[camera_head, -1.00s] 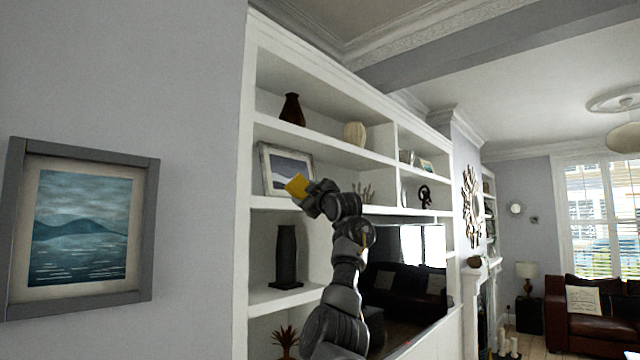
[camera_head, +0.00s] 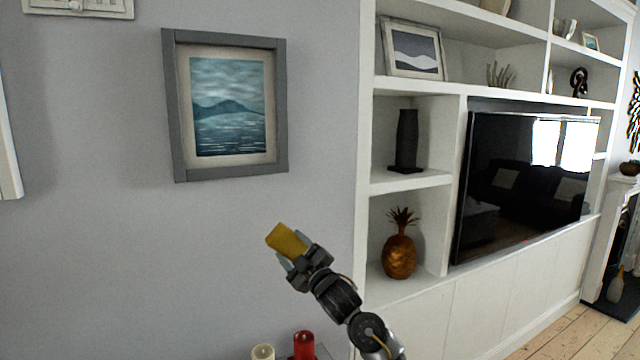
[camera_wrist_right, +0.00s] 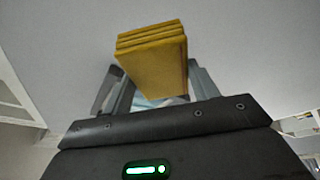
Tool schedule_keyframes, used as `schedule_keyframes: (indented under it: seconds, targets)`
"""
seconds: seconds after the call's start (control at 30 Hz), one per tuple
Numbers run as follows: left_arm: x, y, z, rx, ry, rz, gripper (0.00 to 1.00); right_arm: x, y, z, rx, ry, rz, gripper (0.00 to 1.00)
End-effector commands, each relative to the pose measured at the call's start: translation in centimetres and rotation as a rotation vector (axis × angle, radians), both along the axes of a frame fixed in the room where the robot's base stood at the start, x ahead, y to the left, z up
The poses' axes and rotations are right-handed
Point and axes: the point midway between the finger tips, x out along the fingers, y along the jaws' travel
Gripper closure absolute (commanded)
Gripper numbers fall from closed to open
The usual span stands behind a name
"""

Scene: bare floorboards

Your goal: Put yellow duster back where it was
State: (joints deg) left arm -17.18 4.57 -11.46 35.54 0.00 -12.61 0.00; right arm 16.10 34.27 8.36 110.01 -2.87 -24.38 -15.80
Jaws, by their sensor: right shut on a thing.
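The yellow duster (camera_head: 287,240) is a folded yellow block, held up in the air in front of the grey wall, left of the shelving. My right gripper (camera_head: 293,258) is shut on it. In the right wrist view the duster (camera_wrist_right: 155,58) stands out beyond the fingers, its folded layers at the top, with the gripper (camera_wrist_right: 152,90) fingers on either side. My left gripper is in neither view.
A red candle (camera_head: 304,345) and a cream candle (camera_head: 263,352) stand at the bottom edge on a partly seen surface. White shelving holds a pineapple ornament (camera_head: 399,250), a dark vase (camera_head: 406,140) and a framed picture (camera_head: 412,50). A seascape (camera_head: 228,108) hangs on the wall.

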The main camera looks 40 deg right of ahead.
Motion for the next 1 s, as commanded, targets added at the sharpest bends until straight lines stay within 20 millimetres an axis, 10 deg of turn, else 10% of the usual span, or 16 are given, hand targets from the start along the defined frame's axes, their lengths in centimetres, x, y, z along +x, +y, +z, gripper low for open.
schedule_keyframes:
  seconds: [0.2,0.4,0.8,1.0]
  targets:
    - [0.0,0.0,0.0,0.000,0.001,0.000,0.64,-7.1,9.0,-10.4,-0.001,0.016,0.291,0.59]
    - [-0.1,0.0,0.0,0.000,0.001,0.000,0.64,-14.0,14.8,-15.1,-0.001,0.013,0.484,0.59]
    - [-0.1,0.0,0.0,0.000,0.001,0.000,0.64,-24.3,21.5,-18.0,0.014,0.006,0.632,0.59]
    - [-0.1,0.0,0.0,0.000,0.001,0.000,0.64,-24.6,22.7,-17.9,0.012,0.000,0.521,0.59]
